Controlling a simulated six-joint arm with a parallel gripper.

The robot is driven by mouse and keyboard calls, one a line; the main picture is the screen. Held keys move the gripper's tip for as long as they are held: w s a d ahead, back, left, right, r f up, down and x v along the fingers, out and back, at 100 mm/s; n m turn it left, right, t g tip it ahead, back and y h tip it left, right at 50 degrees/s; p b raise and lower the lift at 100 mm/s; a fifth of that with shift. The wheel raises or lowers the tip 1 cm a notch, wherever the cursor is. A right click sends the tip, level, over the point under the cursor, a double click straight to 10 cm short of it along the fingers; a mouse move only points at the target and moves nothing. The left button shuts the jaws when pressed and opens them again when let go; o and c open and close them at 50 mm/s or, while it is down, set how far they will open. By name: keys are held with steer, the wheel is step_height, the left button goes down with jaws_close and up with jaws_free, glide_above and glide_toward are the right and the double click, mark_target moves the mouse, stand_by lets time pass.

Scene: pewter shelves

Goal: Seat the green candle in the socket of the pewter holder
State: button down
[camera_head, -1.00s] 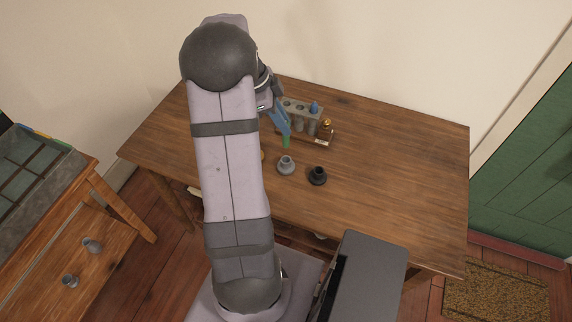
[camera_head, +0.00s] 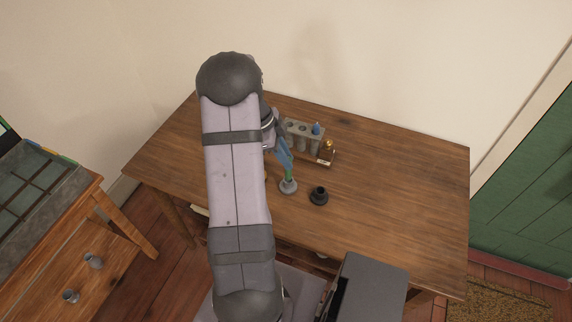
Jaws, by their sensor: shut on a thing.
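The green candle (camera_head: 289,174) is upright between the blue fingers of my gripper (camera_head: 287,164). My gripper is shut on it. The pewter holder (camera_head: 288,188), a small grey piece with a round base, stands on the table directly below the candle. The candle's lower end meets the top of the holder in this view. I cannot tell whether it is inside the socket or just over it, because the socket mouth is hidden by the candle.
A black holder (camera_head: 319,196) stands just right of the pewter one. Behind are a grey rack (camera_head: 303,136) with a blue item (camera_head: 317,128) in it and a small brass-topped object (camera_head: 327,153). The right side of the wooden table (camera_head: 400,190) is clear.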

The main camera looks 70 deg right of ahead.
mark_target(286, 177)
steer(key=shift+f+p, duration=0.55)
steer(key=shift+f, duration=1.35)
steer(key=shift+f, duration=0.15)
steer(key=c, duration=1.7)
jaws_free()
steer(key=shift+r, duration=0.2)
steer(key=b+v, duration=0.3)
steer(key=v, duration=0.9)
steer(key=shift+b, duration=0.4)
